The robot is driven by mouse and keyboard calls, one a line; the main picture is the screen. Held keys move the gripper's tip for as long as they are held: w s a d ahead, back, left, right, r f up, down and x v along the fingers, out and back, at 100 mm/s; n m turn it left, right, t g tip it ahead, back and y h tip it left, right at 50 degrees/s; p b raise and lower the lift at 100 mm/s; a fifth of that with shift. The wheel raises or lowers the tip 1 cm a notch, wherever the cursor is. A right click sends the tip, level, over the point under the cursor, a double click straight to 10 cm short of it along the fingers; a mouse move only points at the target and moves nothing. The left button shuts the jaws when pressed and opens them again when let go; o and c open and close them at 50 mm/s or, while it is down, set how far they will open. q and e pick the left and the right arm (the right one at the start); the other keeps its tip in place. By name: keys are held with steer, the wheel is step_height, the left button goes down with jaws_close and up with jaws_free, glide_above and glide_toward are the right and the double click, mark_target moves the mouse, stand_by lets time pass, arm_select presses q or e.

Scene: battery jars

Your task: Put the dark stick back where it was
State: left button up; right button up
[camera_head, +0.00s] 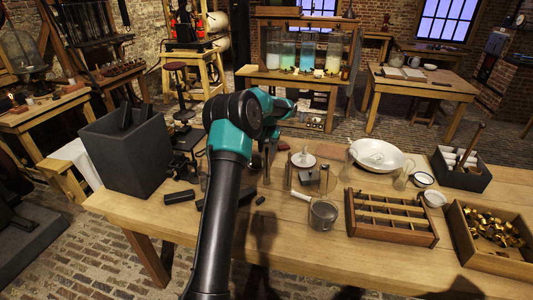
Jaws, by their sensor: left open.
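Several short dark sticks lie on the wooden table: one (178,196) stands out at the left near the front edge, and a smaller dark piece (260,200) lies right of my left forearm. A large dark grey box (130,150) stands at the table's left end, with dark upright pieces (126,114) showing at its opening. I cannot tell which piece is the task's stick. My left gripper (268,178) points down over the middle of the table, beyond the forearm, open; its fingertips are small and partly hard to make out. My right gripper is not in view.
Right of the gripper stand a glass beaker (323,214), a white dish (380,155), a wooden compartment rack (390,218), a dark box with white rolls (461,170) and a tray of brass parts (490,240). The table's front middle is mostly clear.

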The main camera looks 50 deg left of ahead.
arm_select(q)
step_height(320, 180, up, 10)
steer(key=w, duration=0.1)
steer(key=shift+a, duration=0.3)
stand_by(0.3)
